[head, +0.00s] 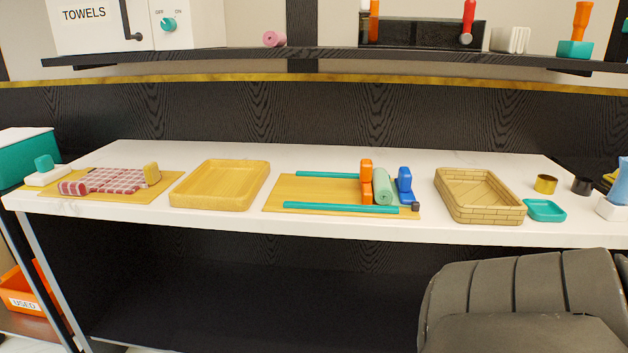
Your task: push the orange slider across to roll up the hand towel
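The orange slider (366,184) stands upright on a yellow wooden board (302,191) at the middle of the white counter. A light green roll (383,187) lies directly to its right and looks like the hand towel in rolled form. A blue upright piece (404,185) stands just right of the roll. Two teal rails run along the board, a front one (340,208) and a back one (328,175). The front rail ends near a small dark block (416,207). Neither of my grippers is in view.
A wooden tray (182,198) and a board with a red checked cloth (110,180) lie to the left. A woven basket (516,213) and teal dish (546,210) are to the right. A dark chair (530,285) stands in front at right. A shelf (200,53) hangs above.

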